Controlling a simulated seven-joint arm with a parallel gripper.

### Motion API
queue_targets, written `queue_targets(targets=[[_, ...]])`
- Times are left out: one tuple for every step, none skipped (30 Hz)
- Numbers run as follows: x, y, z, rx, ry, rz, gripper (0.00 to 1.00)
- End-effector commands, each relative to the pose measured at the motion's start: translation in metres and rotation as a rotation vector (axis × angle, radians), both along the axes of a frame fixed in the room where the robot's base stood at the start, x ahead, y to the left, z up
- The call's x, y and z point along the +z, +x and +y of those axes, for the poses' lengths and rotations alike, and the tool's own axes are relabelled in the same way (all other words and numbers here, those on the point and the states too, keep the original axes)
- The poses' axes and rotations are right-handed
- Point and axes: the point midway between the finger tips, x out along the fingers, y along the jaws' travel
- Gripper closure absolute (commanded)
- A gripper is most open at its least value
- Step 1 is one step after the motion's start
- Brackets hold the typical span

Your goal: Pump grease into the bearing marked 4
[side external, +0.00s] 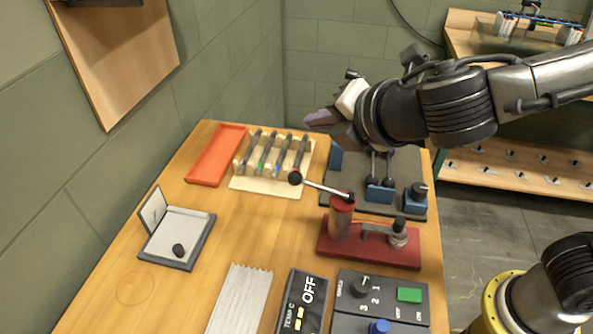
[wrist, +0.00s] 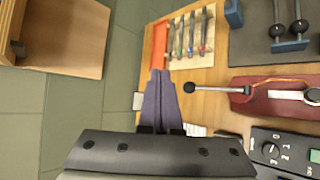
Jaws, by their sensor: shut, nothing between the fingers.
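The grease pump is a red base (side external: 400,258) with a red-brown cylinder (side external: 341,218). Its lever (side external: 325,189) slants up to the left and ends in a black ball knob (side external: 295,177). The knob also shows in the wrist view (wrist: 189,87), just right of my fingertips. My gripper (side external: 318,118) is shut and empty, with purple fingers together (wrist: 160,88); it hangs above the table, apart from the knob. A control panel (side external: 345,318) carries a black selector knob (side external: 360,287) with numerals around it and a green button (side external: 409,295). I cannot make out a bearing marked 4.
A rack of several rods (side external: 270,165) and an orange tray (side external: 216,155) lie at the back. A dark board with blue blocks (side external: 379,194) is behind the pump. A temperature display (side external: 300,302) reads OFF. A ribbed metal block (side external: 240,298) lies in front.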

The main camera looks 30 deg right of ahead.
Motion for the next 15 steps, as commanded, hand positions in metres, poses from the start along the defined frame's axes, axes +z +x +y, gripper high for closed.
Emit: queue_targets(targets=[[-0.005, 0.001, 0.0, 0.0, -0.005, 0.002, 1.0], [-0.008, 0.001, 0.001, 0.0, -0.005, 0.003, 1.0], [-0.012, 0.002, 0.001, -0.001, -0.004, 0.003, 1.0], [-0.016, 0.002, 0.002, 0.0, -0.006, 0.003, 1.0], [-0.02, 0.003, 0.003, -0.001, -0.006, 0.005, 1.0], [-0.025, 0.004, 0.004, 0.0, -0.006, 0.004, 1.0], [-0.029, 0.005, 0.004, 0.0, -0.006, 0.004, 1.0], [-0.033, 0.006, 0.005, 0.0, -0.005, 0.004, 1.0], [-0.038, 0.006, 0.006, 0.001, -0.006, 0.004, 1.0], [-0.042, 0.007, 0.007, -0.001, -0.005, 0.004, 1.0], [-0.045, 0.008, 0.008, 0.0, -0.006, 0.003, 1.0], [-0.051, 0.009, 0.008, -0.001, -0.005, 0.004, 1.0], [-0.054, 0.01, 0.009, -0.001, -0.005, 0.004, 1.0], [-0.058, 0.01, 0.01, 0.0, -0.005, 0.004, 1.0], [-0.062, 0.011, 0.011, 0.0, -0.004, 0.003, 1.0]])
